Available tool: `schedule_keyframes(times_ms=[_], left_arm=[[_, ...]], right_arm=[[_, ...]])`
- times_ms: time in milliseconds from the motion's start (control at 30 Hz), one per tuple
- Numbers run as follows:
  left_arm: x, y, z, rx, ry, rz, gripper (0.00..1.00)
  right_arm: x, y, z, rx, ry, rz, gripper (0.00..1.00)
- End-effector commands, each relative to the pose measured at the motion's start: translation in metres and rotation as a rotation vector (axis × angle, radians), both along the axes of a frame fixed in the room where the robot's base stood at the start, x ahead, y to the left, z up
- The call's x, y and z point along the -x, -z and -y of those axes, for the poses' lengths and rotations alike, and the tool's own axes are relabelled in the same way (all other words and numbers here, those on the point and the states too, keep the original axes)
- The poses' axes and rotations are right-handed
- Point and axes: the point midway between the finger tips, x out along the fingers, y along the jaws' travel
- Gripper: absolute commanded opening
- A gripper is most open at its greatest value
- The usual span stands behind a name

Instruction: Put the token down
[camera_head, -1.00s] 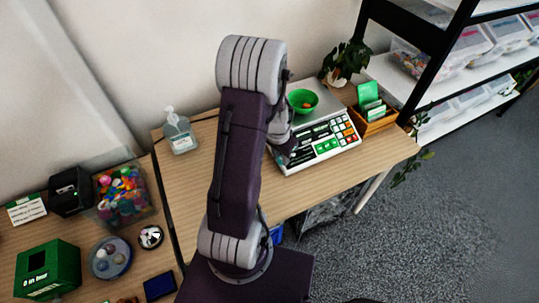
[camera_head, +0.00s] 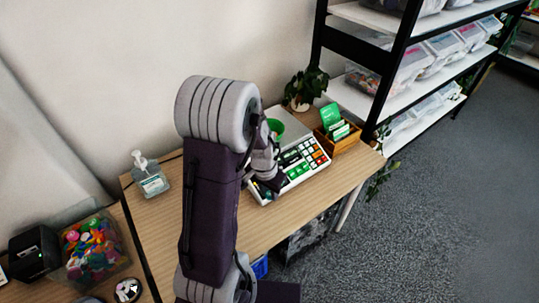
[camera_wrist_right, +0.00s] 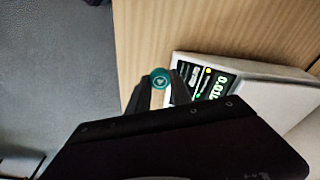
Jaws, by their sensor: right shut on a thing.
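The token (camera_wrist_right: 160,77) is a small round teal-green disc with a pale mark at its centre. In the right wrist view it sits between the fingertips of my right gripper (camera_wrist_right: 161,88), which is shut on it. Behind it is bare wooden table top, with the white scale (camera_wrist_right: 255,72) just to the right. In the head view my right gripper (camera_head: 270,185) is at the near left part of the scale (camera_head: 318,166), and the token cannot be made out. Whether the token touches the table is unclear. My left gripper is not in view.
A sanitizer bottle (camera_head: 150,177) stands left on the table (camera_head: 160,212). A box of colourful pieces (camera_head: 92,250) is further left. Shelves (camera_head: 360,45) rise at right.

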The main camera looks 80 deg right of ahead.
Motion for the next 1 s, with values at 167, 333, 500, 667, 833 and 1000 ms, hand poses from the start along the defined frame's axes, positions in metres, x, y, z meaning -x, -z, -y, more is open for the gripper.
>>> schedule_keyframes(times_ms=[167, 333, 500, 667, 833, 1000], left_arm=[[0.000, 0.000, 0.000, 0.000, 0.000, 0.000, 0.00], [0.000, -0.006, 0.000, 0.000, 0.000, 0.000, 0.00], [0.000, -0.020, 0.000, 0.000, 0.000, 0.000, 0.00], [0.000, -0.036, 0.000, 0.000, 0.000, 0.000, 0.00], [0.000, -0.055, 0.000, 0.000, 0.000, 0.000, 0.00], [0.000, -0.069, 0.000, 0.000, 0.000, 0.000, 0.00]], right_arm=[[0.006, -0.020, 0.018, 0.004, 0.075, 0.000, 0.00], [0.014, -0.045, 0.047, 0.006, 0.139, 0.001, 0.00], [0.026, -0.084, 0.086, 0.005, 0.220, 0.001, 0.00], [0.039, -0.123, 0.123, 0.004, 0.291, 0.001, 0.00], [0.051, -0.156, 0.156, 0.001, 0.341, 0.001, 0.00], [0.060, -0.172, 0.179, 0.000, 0.355, 0.002, 0.00]])
